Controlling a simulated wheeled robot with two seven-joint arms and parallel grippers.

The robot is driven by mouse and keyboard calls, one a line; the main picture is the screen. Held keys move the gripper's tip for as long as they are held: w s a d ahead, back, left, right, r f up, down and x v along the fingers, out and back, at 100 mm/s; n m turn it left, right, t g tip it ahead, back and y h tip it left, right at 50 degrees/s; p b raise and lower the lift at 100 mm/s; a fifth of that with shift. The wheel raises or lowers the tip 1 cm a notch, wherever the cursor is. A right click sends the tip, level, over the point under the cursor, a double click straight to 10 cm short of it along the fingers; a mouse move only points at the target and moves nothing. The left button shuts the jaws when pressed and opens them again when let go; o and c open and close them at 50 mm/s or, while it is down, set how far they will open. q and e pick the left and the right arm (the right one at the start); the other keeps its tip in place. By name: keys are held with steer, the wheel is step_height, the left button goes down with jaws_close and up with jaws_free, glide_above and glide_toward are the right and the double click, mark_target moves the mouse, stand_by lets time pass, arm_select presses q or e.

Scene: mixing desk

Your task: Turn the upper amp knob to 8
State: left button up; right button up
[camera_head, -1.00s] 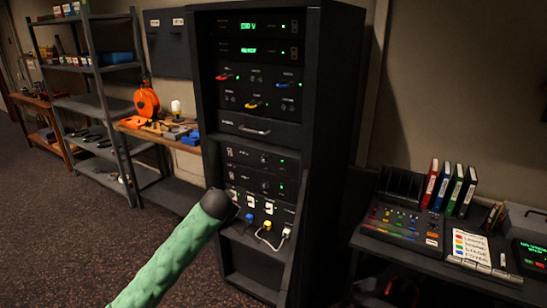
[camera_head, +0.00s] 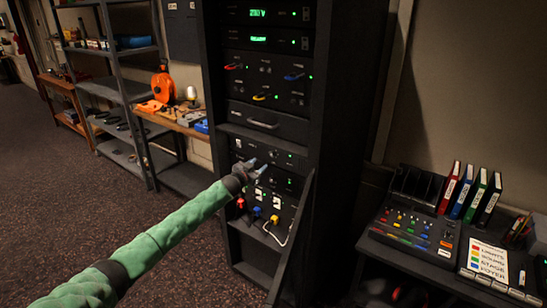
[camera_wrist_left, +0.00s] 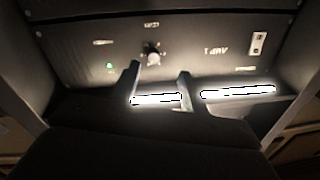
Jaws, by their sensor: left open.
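The upper amp (camera_head: 284,156) is a dark panel in the rack, with a lower amp (camera_head: 290,183) beneath it. My left gripper (camera_head: 257,166) is in front of these amps, open and empty. The open fingers of the left gripper (camera_wrist_left: 160,70) point toward that panel. The knob shows between them, nearer the left finger, apparently not gripped. Its exact setting is too small to read. My right gripper is out of view.
Below the amps are colored plugs and a white cable (camera_head: 275,236). An angled dark panel (camera_head: 291,235) stands at the rack's lower right. A desk with a mixing console (camera_head: 412,226) is at right. Shelves (camera_head: 118,90) stand at left.

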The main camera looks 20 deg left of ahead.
mark_target(271, 155)
arm_select(q)
steer(key=shift+h, duration=0.3)
steer(key=p+x, duration=0.1)
steer(key=x, duration=0.3)
steer(key=r+p+x, duration=0.1)
steer(key=x, duration=0.1)
steer(key=shift+d+p, duration=0.3)
steer(key=shift+d, duration=0.1)
steer(key=shift+w+d, duration=0.2)
steer(key=shift+w, duration=0.5)
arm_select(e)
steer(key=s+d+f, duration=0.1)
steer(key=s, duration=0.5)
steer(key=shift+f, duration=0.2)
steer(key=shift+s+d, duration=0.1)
arm_select(q)
steer(key=shift+f, duration=0.1)
jaws_close()
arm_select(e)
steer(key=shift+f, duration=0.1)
